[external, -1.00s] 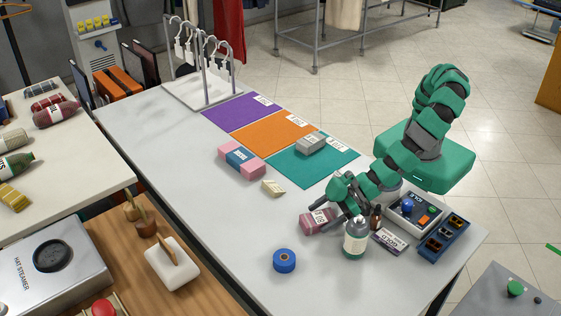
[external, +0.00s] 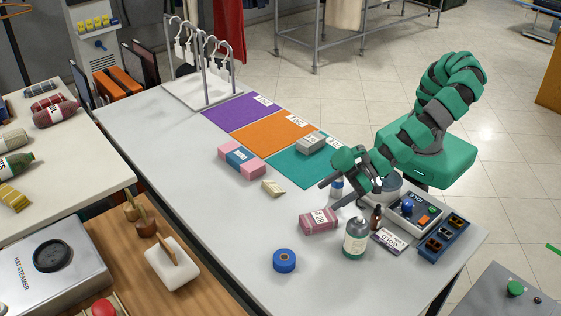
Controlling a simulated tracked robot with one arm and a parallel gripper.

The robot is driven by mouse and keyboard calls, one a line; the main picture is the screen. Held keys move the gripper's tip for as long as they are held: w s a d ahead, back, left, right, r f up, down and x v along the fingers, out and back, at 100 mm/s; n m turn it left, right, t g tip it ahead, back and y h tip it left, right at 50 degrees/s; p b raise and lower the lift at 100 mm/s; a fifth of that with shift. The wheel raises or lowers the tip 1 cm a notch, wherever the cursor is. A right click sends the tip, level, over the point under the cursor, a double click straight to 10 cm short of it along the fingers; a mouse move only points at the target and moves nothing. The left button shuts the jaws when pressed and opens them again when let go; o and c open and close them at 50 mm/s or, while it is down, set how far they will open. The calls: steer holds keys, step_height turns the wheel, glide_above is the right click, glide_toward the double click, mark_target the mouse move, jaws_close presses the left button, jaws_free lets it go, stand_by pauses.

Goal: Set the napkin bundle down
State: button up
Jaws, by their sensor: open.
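A dusty-pink bundle with a white label (external: 319,221), which I take to be the napkin bundle, lies flat on the white table (external: 215,215).
A blue tape roll (external: 284,261) lies in front. Purple (external: 240,111), orange (external: 268,135) and teal (external: 292,173) mats lie behind. The table's left front is clear.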

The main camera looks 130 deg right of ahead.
steer(key=s+a+r+n+t+y, duration=0.1)
steer(key=a+r+y, duration=0.1)
steer(key=r, duration=1.1)
steer(key=s+a+r+n+t+y, duration=0.1)
steer(key=a+r+n+y, duration=0.15)
steer(key=r, duration=1.05)
steer(key=s+d+r, duration=0.3)
steer(key=s+r, duration=0.2)
steer(key=r, duration=0.2)
steer(key=s+d+r+t, duration=0.1)
steer(key=s+d+r, duration=0.2)
steer(key=s+r, duration=0.2)
steer(key=s+d+r+t, duration=0.1)
steer(key=s+d+r, duration=0.2)
steer(key=r, duration=0.8)
steer(key=shift+s+d+r+n, duration=0.25)
steer(key=shift+s+n, duration=0.2)
steer(key=shift+s, duration=0.5)
